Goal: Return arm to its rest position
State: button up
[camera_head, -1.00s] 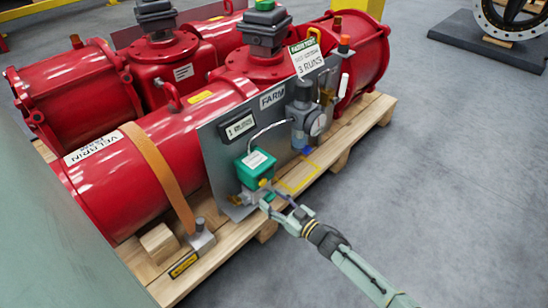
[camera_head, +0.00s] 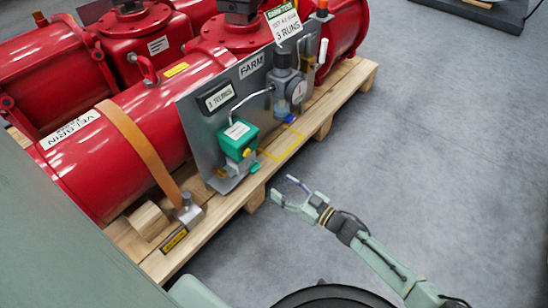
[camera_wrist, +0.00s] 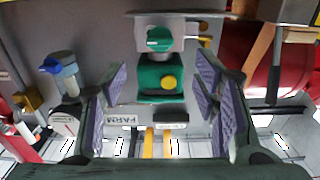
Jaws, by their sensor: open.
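My gripper (camera_head: 289,193) is open and empty in the head view, out over the floor in front of the pallet, with a gap between its fingers and the green solenoid box. In the wrist view my gripper (camera_wrist: 165,100) shows its purple finger pads spread apart. The green box (camera_head: 238,138) sits on the grey panel of the near red actuator (camera_head: 150,125). In the wrist view the green box (camera_wrist: 160,77) with its yellow button appears between the fingers, beyond them.
The wooden pallet (camera_head: 225,207) carries the red actuators and has a protruding front edge near my gripper. A gauge and regulator (camera_head: 285,85) stand out from the panel. An orange strap (camera_head: 143,150) crosses the near cylinder. Grey floor (camera_head: 430,140) at the right is clear.

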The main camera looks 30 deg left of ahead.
jog(key=shift+d, duration=0.55)
